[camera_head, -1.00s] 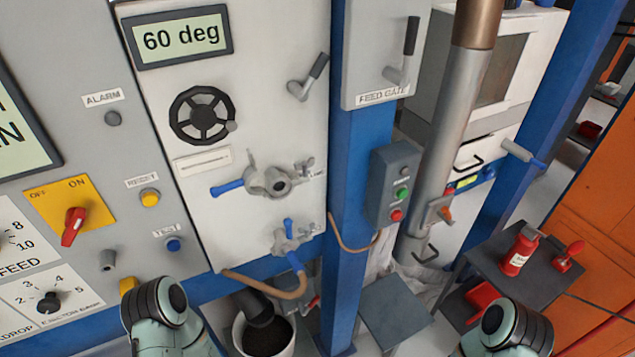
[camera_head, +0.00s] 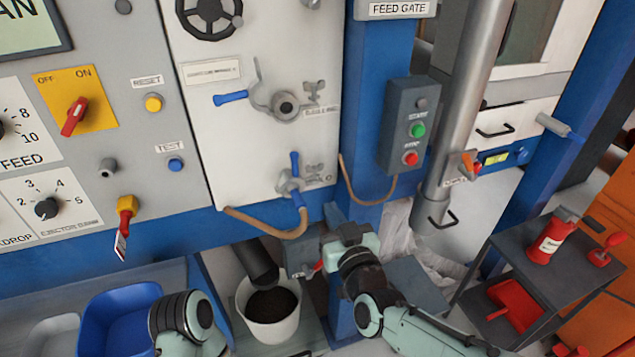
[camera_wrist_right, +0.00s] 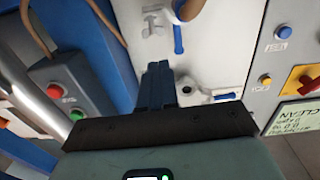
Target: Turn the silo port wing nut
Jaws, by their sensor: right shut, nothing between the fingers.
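On the white panel, the upper port (camera_head: 285,105) has a round grey flange, a blue-handled lever (camera_head: 231,98) on its left and a grey wing nut (camera_head: 314,93) on its right. A lower valve (camera_head: 290,184) with blue handles has a similar wing nut (camera_head: 315,171). The small labels are unreadable, so I cannot tell which is the silo port. My right gripper (camera_head: 347,230) is below and right of both, in front of the blue post, apart from them. Its fingers (camera_wrist_right: 158,85) are shut and empty in the wrist view, partly covering the upper port (camera_wrist_right: 190,92).
A start/stop box (camera_head: 408,128) is mounted on the blue post (camera_head: 378,60), close to my right arm. A brown hose (camera_head: 268,226) hangs below the panel. A white bucket (camera_head: 271,312) stands under a dark spout. A dark cart (camera_head: 540,275) carries a red canister at right.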

